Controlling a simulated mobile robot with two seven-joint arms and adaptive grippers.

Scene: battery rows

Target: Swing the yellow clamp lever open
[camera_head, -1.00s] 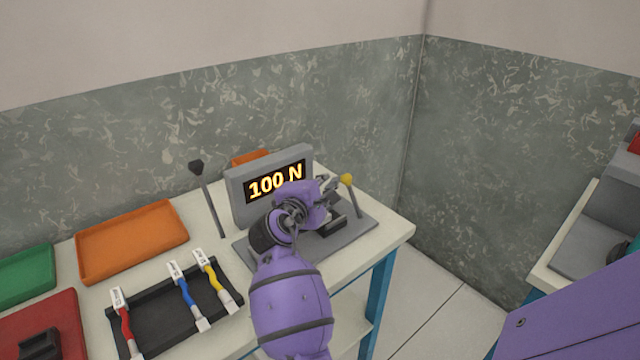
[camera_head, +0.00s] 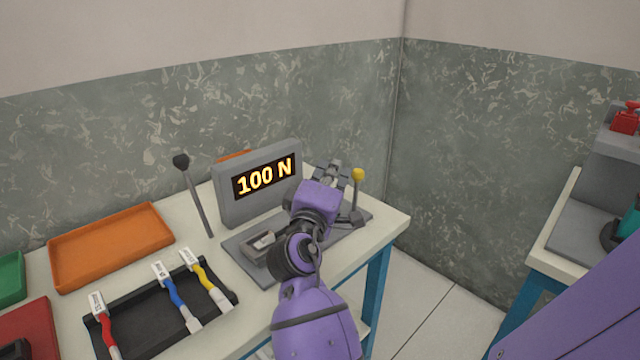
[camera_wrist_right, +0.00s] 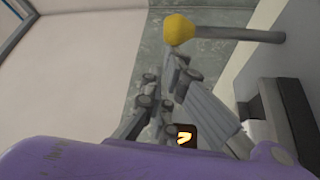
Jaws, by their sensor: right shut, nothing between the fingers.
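The clamp lever (camera_head: 356,190) is a grey rod with a yellow knob, standing roughly upright at the right end of the grey tester base. In the right wrist view its yellow knob (camera_wrist_right: 180,29) and rod show at the top, past the fingers. My right gripper (camera_head: 334,170) is shut and empty, just left of the knob in the head view. It also shows in the right wrist view (camera_wrist_right: 178,75), a small gap seeming to separate it from the knob; contact is not visible. My left gripper is not in view.
A display (camera_head: 257,183) reading "100 N" stands behind the base, with a black-knobbed lever (camera_head: 195,196) to its left. A black rack (camera_head: 150,333) holds red, blue and yellow cables. An orange tray (camera_head: 110,247) lies further left. A wall is behind the table.

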